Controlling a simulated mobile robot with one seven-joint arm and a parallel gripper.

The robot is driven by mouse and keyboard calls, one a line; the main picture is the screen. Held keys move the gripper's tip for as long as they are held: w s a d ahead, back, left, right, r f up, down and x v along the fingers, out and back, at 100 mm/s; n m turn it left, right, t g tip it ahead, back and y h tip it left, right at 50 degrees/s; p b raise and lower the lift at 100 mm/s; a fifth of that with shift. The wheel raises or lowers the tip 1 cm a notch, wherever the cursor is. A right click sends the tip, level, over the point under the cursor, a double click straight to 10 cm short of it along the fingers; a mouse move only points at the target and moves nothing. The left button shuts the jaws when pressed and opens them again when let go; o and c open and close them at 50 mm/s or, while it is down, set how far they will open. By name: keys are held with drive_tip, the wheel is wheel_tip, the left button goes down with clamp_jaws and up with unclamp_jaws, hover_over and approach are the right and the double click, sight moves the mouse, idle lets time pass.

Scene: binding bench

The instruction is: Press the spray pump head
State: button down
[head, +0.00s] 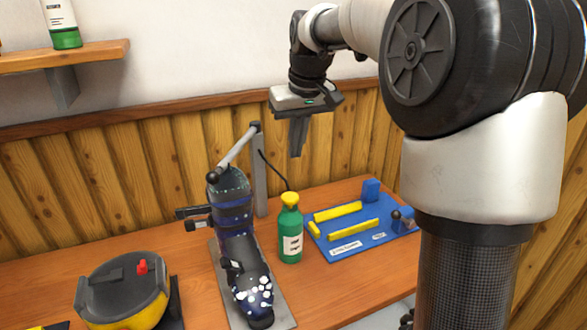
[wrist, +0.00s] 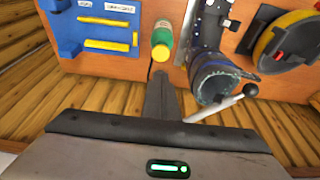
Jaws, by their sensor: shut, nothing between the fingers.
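A green spray bottle (head: 290,238) with a yellow pump head (head: 290,199) and a white label stands upright on the wooden bench. In the wrist view the yellow pump head (wrist: 161,52) shows from above, just beyond my fingertips. My gripper (head: 297,152) is shut and empty, pointing down, above the bottle and apart from it. In the wrist view the closed fingers of my gripper (wrist: 160,78) point toward the pump head.
A dark blue boot-like object (head: 235,220) on a stand with a lever (head: 232,152) is left of the bottle. A blue tray (head: 365,236) with yellow bars lies to its right. A yellow and dark round device (head: 125,290) sits front left. A shelf (head: 70,57) holds another bottle (head: 62,25).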

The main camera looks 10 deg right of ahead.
approach(291, 198)
drive_tip(key=x, duration=0.2)
drive_tip(key=w+x, duration=0.1)
drive_tip(key=x, duration=0.2)
drive_tip(key=shift+a+b, duration=0.1)
drive_tip(key=shift+b, duration=0.3)
drive_tip(key=shift+f, duration=0.55)
wheel_tip(291, 198, down, 2)
drive_tip(key=shift+f+b, duration=0.1)
drive_tip(key=shift+b, duration=0.5)
wheel_tip(291, 198, up, 5)
drive_tip(key=p, duration=0.4)
drive_tip(key=shift+a, duration=0.1)
drive_tip(key=v, duration=0.9)
drive_tip(key=shift+r, duration=0.3)
